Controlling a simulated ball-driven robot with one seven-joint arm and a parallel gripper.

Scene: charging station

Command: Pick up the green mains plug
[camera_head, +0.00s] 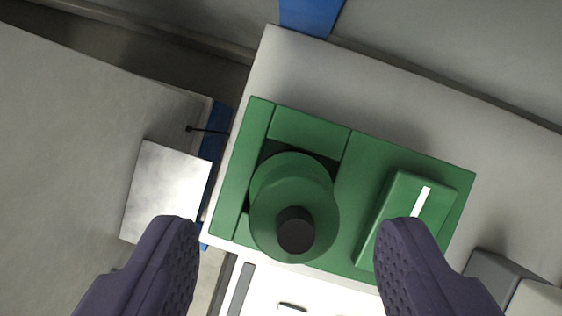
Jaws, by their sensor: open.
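The green mains plug (266,220) is a round green body with a black round end (295,231) pointing up toward the camera. It sits in a recess of a green panel (337,218). My gripper (287,262) is open, one dark padded finger at the lower left and the other at the lower right. The plug lies between the fingers in the picture, slightly above their tips, with space on both sides. Neither finger visibly touches it. I cannot tell the height gap between the fingers and the plug.
The panel lies on a pale box top (302,62). A raised green block with a white stripe (401,209) stands right of the plug, partly behind the right finger. A metal plate (166,188) is at left. A grey block (492,277) is at lower right.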

